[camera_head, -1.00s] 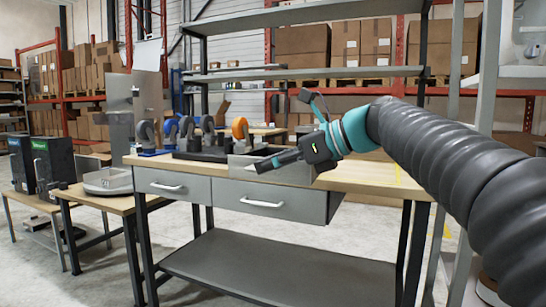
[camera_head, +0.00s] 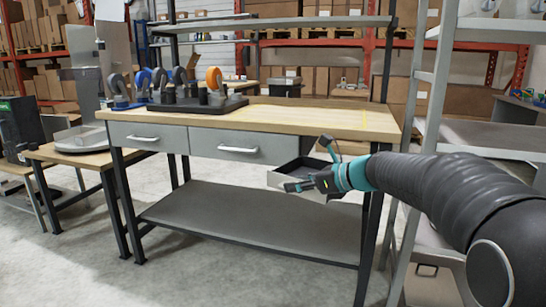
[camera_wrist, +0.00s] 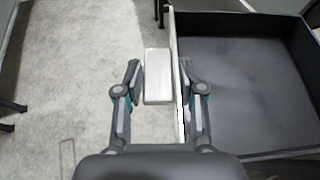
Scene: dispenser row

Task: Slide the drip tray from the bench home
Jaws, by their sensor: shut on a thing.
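In the wrist view the tray (camera_wrist: 245,75) fills the right side and looks empty. There my gripper (camera_wrist: 160,85) has a finger on each side of a pale block (camera_wrist: 158,75) beside the tray's left wall, and is shut on the tray. Part of the tray is hidden by my gripper in the head view.
A low table (camera_head: 75,155) is at left, a metal ladder-like frame (camera_head: 425,130) at right. The bench top's right half is clear.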

